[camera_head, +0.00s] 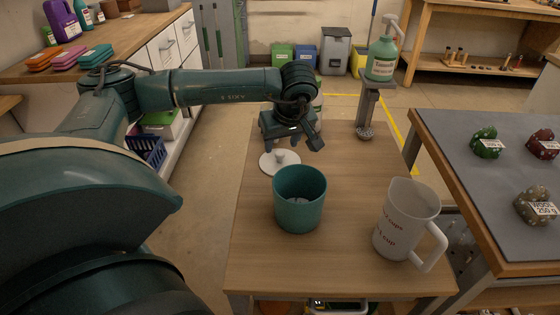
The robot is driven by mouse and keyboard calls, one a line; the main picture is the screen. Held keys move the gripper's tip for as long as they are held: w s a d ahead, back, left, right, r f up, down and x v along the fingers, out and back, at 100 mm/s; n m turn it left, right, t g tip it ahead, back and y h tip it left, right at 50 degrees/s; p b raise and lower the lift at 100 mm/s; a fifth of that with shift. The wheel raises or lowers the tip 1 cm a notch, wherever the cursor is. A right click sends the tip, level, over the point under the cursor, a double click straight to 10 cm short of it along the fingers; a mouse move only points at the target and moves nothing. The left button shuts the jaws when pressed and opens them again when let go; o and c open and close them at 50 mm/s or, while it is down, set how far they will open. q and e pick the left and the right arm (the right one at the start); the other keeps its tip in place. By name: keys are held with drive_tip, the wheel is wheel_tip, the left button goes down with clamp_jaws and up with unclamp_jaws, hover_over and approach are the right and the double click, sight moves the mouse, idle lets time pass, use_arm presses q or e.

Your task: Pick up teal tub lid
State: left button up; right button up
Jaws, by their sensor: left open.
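The tub lid (271,167) is a pale, off-white disc with a small round knob. It lies on the wooden table, just behind the teal tub (299,212), which stands upright with its top open. My left gripper (287,147) comes in from the left and points down over the back of the lid. Its jaws are open and hold nothing. The gripper hides part of the table behind the lid, and I cannot tell whether a fingertip touches the lid. My right gripper is not in view.
A white measuring jug (407,218) stands at the table's right. A green pump bottle (382,55) sits on a raised stand at the back right. A grey-topped table (480,190) with several wool balls adjoins on the right. The table's front left is clear.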

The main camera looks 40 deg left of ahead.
sight(280, 153)
use_arm(q)
drive_tip(key=x, duration=0.5)
drive_tip(key=shift+w+d, duration=0.1)
drive_tip(key=shift+r, duration=0.1)
clamp_jaws()
